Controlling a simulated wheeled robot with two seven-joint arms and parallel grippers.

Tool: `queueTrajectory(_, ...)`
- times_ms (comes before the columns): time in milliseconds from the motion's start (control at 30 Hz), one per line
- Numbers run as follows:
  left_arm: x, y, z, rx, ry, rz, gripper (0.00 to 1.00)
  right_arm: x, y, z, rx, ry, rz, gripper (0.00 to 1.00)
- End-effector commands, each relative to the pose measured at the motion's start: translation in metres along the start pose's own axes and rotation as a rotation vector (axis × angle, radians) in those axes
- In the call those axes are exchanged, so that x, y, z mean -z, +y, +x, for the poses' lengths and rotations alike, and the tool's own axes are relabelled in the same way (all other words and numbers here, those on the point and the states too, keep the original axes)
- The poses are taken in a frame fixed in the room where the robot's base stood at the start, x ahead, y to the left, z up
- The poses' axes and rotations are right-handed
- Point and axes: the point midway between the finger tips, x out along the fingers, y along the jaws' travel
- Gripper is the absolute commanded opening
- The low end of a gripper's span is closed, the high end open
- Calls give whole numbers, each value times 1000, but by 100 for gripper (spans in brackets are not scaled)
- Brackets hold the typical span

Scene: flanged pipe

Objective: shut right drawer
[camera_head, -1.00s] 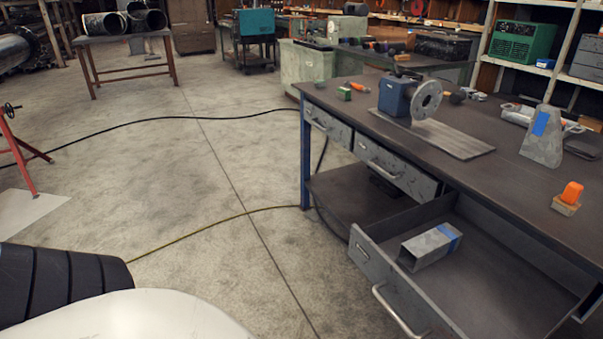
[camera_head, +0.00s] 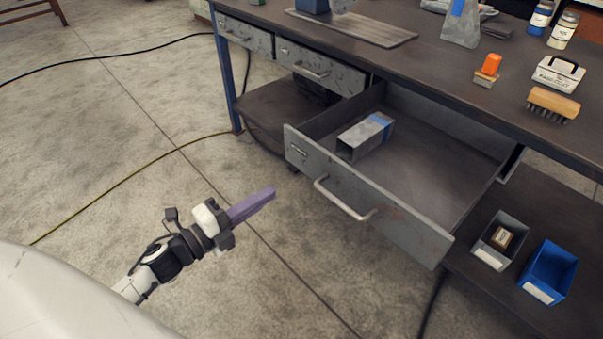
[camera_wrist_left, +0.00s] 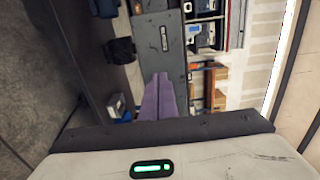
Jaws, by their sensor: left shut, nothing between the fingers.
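The right drawer (camera_head: 400,220) is pulled far out of the bench, its grey front facing me with a curved metal handle (camera_head: 344,201). A grey metal box piece with blue tape (camera_head: 365,137) lies inside it at the left. My left gripper (camera_head: 268,194), with purple fingers, is shut and empty, in front of the drawer and left of the handle, apart from it. The purple fingers also show closed together in the left wrist view (camera_wrist_left: 160,98). My right gripper is not in view.
The bench top (camera_head: 400,62) holds an orange-handled stamp (camera_head: 488,68), a brush (camera_head: 553,104) and bottles. Two closed drawers (camera_head: 318,68) sit left of the open one. A grey bin (camera_head: 499,241) and a blue bin (camera_head: 547,272) stand on the lower shelf. Floor in front is clear.

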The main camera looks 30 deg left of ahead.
Motion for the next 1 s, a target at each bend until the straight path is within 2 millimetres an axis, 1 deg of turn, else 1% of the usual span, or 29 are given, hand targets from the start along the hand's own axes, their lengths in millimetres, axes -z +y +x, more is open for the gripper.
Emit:
queueTrajectory(33,0,-2,12,4,1,1,0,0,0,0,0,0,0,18)
queueTrajectory(300,-1,-1,70,3,-2,-3,0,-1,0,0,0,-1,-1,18)
queueTrajectory(500,-1,-1,102,2,-2,-4,0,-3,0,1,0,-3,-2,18)
queueTrajectory(600,0,0,111,0,-2,-5,0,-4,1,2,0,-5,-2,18)
queueTrajectory(700,0,0,116,0,-1,-5,0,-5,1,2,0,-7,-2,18)
queueTrajectory(1000,0,0,117,-1,-2,-6,0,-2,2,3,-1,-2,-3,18)
